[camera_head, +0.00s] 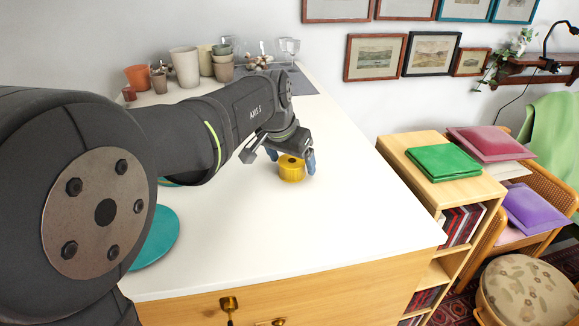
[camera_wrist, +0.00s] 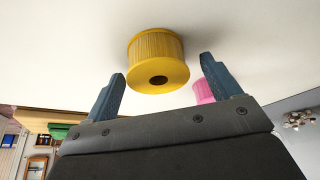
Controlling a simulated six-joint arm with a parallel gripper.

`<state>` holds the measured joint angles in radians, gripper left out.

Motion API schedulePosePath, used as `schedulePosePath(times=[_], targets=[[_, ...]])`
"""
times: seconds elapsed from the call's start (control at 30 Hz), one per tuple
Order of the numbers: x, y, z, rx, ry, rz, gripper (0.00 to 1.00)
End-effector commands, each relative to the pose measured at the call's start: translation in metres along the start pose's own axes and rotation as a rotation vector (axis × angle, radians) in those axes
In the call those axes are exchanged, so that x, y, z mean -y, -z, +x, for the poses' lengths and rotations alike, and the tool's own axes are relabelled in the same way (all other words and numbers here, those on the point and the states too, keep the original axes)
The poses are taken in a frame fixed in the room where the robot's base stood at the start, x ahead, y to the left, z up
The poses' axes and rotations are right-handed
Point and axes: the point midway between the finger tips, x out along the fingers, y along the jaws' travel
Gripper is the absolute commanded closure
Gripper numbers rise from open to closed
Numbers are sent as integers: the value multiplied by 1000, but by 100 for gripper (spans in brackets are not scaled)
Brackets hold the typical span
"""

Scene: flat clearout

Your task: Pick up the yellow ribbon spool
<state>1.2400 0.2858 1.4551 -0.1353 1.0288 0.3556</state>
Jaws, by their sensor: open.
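The yellow ribbon spool (camera_head: 291,169) stands upright on the white counter in the head view, right at my gripper. My gripper (camera_head: 291,160) is open, with one blue finger to the right of the spool and the other to its left. In the wrist view the spool (camera_wrist: 158,62) sits ahead of and between the two blue fingertips of my gripper (camera_wrist: 163,66). I see no contact between the fingers and the spool. A pink thing (camera_wrist: 204,92), partly hidden behind the right finger, shows in the wrist view.
The white counter (camera_head: 340,220) is clear around the spool to the front and right. A teal round plate (camera_head: 158,238) lies at the left, partly behind my arm. Several pots and cups (camera_head: 185,68) stand at the back. A wooden shelf (camera_head: 410,145) with green cloth stands right of the counter.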

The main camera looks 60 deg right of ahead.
Motion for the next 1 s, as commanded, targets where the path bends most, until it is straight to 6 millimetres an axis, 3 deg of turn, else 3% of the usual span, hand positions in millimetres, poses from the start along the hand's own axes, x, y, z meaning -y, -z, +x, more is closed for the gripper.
schedulePosePath(times=[0.3,0.5,0.57,1.0], targets=[[0,0,6,0,0,0,17],[0,0,6,0,0,0,57],[0,0,6,0,0,0,65],[0,5,-4,-3,0,0,65]])
